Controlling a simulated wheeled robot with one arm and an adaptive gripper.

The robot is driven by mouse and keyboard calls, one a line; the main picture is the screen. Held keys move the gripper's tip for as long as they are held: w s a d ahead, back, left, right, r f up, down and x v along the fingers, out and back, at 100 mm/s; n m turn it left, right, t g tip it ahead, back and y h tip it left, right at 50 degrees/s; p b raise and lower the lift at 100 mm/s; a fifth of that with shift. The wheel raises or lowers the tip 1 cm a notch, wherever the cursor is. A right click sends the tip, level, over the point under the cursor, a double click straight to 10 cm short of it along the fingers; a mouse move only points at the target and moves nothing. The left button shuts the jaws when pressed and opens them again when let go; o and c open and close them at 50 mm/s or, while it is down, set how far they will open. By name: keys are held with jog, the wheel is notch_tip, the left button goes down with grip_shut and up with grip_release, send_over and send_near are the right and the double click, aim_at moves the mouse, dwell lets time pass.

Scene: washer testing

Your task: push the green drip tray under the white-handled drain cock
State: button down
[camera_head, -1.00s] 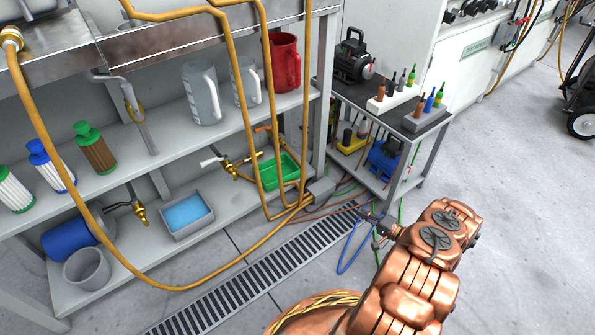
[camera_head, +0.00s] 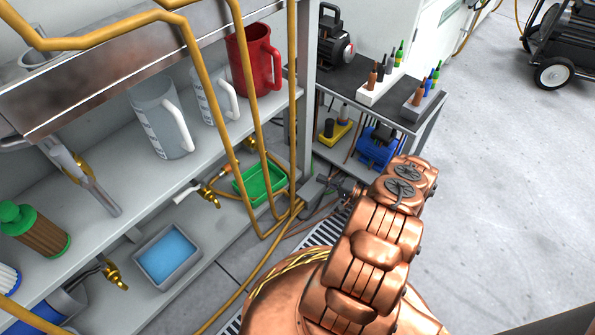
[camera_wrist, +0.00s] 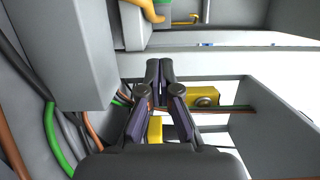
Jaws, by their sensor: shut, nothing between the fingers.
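The green drip tray (camera_head: 262,197) sits on the lower shelf at its right end, behind the hanging yellow hoses. The white-handled drain cock (camera_head: 207,193) is brass, left of the tray; its white handle (camera_head: 184,193) points left. The tray is beside this cock, not below it. My gripper (camera_head: 341,186) is small and partly hidden by my arm in the head view, to the right of the tray and just outside the grey shelf foot. In the wrist view my gripper (camera_wrist: 160,66) has its fingertips together, with nothing between them.
A grey tray with blue liquid (camera_head: 168,255) lies further left. A small cart (camera_head: 375,92) with a blue machine (camera_head: 379,147) is close on the right.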

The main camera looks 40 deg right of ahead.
aim_at(292, 181)
jog(key=b+x, duration=0.1)
jog(key=x, duration=0.2)
jog(key=b+x, duration=0.1)
jog(key=x, duration=0.2)
jog(key=b+x, duration=0.1)
jog(key=x, duration=0.3)
jog(key=shift+s+a+f, duration=0.1)
jog(key=shift+a+f, duration=0.05)
jog(key=shift+a, duration=0.15)
jog(key=shift+s+a+b, duration=0.25)
jog(key=shift+a+b, duration=0.05)
jog(key=shift+a, duration=0.6)
jog(key=shift+s+a+b, duration=0.2)
jog(key=shift+a+b, duration=0.05)
jog(key=shift+a, duration=0.7)
jog(key=shift+a, duration=0.1)
